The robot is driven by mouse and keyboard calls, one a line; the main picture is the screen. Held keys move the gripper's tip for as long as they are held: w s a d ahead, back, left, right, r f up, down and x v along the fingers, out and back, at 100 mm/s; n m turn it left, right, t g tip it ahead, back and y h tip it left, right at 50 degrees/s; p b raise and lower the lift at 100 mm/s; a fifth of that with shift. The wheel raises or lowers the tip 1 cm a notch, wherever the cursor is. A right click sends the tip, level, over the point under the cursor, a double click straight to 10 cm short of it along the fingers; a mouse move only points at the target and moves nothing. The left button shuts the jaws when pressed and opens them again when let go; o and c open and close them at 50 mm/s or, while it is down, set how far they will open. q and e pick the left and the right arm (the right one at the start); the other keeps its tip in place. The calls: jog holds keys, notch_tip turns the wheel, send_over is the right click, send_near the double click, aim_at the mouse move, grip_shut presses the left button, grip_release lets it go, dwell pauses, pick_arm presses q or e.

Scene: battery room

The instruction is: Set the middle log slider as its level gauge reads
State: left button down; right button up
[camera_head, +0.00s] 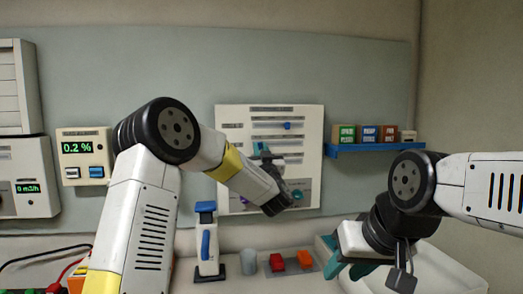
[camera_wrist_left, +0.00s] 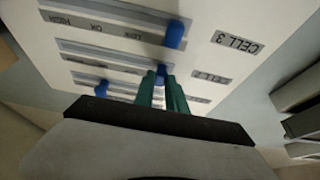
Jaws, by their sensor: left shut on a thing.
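The white log panel (camera_head: 233,125) hangs on the back wall and carries three horizontal sliders. In the left wrist view the picture is upside down. The CELL 3 knob (camera_wrist_left: 174,34) is blue, and another blue knob (camera_wrist_left: 101,88) sits on the far slider. My left gripper (camera_head: 263,152) is at the panel, its teal fingers (camera_wrist_left: 162,88) shut on the middle slider's blue knob (camera_wrist_left: 160,72). That slider's scale is partly covered by the gripper. The level gauges are too small or hidden to read. My right gripper (camera_head: 348,270) hangs low at right, apparently open and empty.
A blue shelf (camera_head: 372,148) with small labelled boxes is right of the panel. A blue-handled tool (camera_head: 207,240), a grey cup (camera_head: 249,262) and red and orange blocks (camera_head: 290,262) stand on the bench below. A 0.2 % meter (camera_head: 82,155) is at left.

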pick_arm(q)
jog(key=shift+d, duration=0.1)
jog(key=w+d, duration=0.1)
jog(key=d, duration=0.3)
jog(key=w+d, duration=0.1)
jog(key=d, duration=0.9)
jog(key=shift+w+d, duration=0.2)
jog(key=shift+w, duration=0.2)
jog(key=shift+d, duration=0.3)
jog(key=c, duration=1.4)
grip_release()
jog(key=shift+d, duration=0.15)
jog(key=shift+o, duration=0.2)
jog(key=v, duration=0.7)
jog(key=shift+s+f, duration=0.2)
jog(key=shift+s, duration=0.05)
